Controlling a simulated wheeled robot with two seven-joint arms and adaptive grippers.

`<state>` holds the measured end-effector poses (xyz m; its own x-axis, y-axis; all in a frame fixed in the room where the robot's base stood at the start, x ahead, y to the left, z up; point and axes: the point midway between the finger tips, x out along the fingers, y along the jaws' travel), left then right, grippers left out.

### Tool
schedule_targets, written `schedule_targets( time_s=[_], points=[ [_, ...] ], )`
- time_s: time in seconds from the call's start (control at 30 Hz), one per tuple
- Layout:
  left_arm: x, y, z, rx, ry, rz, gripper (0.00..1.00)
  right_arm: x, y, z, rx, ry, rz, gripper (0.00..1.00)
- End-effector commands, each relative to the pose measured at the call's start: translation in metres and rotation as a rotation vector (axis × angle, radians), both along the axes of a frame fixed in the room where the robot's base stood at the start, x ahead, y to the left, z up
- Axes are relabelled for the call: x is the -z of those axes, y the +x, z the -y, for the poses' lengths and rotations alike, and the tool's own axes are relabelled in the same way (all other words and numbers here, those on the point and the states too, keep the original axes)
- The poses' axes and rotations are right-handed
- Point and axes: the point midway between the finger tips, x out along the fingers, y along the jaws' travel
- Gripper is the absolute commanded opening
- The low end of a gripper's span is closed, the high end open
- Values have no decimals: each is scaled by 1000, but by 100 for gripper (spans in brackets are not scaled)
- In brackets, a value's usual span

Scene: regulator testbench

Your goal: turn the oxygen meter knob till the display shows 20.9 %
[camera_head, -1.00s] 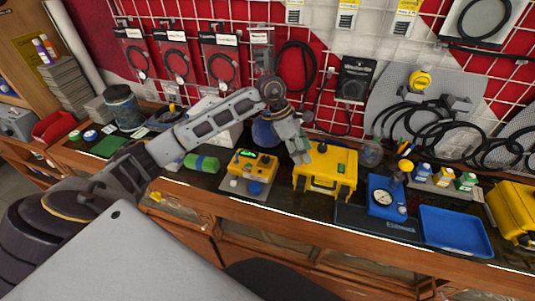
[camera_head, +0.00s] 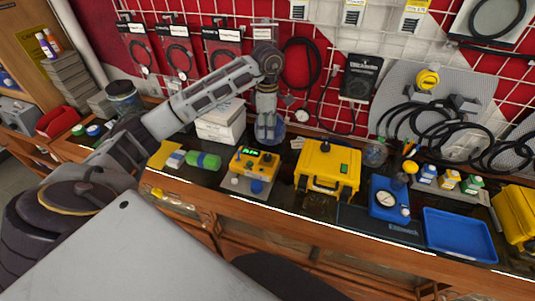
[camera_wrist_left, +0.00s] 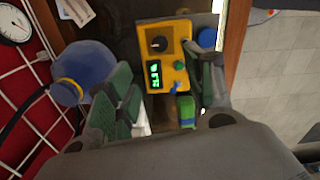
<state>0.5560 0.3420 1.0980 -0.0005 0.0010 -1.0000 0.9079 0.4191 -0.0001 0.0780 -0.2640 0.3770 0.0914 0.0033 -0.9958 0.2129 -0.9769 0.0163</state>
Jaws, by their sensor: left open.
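The oxygen meter (camera_head: 252,173) is a small yellow box on a grey plate at the bench's front half. It has a lit green display (camera_head: 244,153) and a dark round knob (camera_head: 267,157). In the left wrist view the meter (camera_wrist_left: 174,77) shows its knob (camera_wrist_left: 159,44) and display (camera_wrist_left: 154,73); the digits are sideways and too small to read surely. My left gripper (camera_head: 267,137) points down, above and just behind the meter. In the left wrist view its spread fingers (camera_wrist_left: 166,92) are open, apart from the knob. My right gripper is out of view.
A yellow case (camera_head: 328,170) stands right of the meter. A green cylinder (camera_head: 204,161) lies to its left. A white box (camera_head: 220,124) and a blue round flask (camera_wrist_left: 88,68) stand behind. A blue gauge unit (camera_head: 387,199) and blue tray (camera_head: 459,236) are farther right.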

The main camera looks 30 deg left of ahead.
Motion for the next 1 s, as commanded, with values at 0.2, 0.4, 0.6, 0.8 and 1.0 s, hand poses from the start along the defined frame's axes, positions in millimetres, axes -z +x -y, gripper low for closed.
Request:
schedule_targets(
  time_s=[0.2,0.4,0.6,0.8,1.0],
  points=[
    [8,0,0,0,-1,-2,53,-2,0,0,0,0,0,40],
    [24,0,0,0,-1,-3,53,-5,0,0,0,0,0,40],
    [46,-1,0,-1,-1,-4,53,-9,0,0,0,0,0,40],
    [69,-1,1,0,-2,-2,53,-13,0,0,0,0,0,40],
    [93,-1,0,-1,-3,-3,53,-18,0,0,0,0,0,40]
  ],
)
